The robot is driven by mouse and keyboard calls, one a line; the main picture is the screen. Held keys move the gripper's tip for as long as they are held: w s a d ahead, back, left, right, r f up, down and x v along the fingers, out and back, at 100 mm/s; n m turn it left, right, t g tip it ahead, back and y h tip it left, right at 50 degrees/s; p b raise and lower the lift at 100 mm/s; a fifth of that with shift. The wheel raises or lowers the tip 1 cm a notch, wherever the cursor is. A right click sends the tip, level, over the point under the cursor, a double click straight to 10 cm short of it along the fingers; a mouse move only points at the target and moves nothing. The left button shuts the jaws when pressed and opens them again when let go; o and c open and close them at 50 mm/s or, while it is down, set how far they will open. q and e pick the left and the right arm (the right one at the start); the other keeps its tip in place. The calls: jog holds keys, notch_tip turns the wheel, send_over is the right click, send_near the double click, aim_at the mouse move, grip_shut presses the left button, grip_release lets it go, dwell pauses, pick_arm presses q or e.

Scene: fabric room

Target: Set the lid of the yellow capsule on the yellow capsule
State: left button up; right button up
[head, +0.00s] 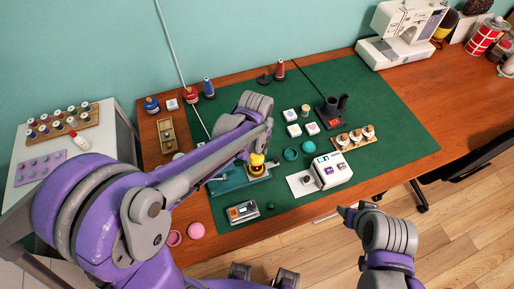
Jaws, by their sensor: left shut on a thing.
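The yellow capsule (257,170) is a small yellow piece at the right end of a teal tray on the green mat. My left arm reaches over the mat from the left, and its gripper (257,156) points down at the yellow piece. It is shut on a yellow part, which looks like the lid of the yellow capsule (257,159). The lid and the capsule are very close together, and I cannot tell whether they touch. My forearm hides part of this spot. My right gripper (345,211) is off the table's front edge, away from the capsule; its jaws are unclear.
Near the tray (226,186) are a grey boxed device (242,212), a white device (332,171) and teal round pieces (306,147). Pink round pieces (196,230) lie at the front left. Spools and a black holder (331,112) stand farther back. The mat's right side is clear.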

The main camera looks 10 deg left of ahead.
aim_at(256, 161)
pick_arm(q)
jog(key=shift+s+f, duration=0.1)
jog(key=shift+f, duration=0.5)
jog(key=shift+f+b, duration=1.3)
jog(key=shift+f, duration=0.6)
jog(key=shift+f+b, duration=0.6)
jog(key=shift+f, duration=0.05)
jog(key=o, duration=1)
jog(key=shift+o, duration=0.2)
jog(key=shift+r, duration=0.1)
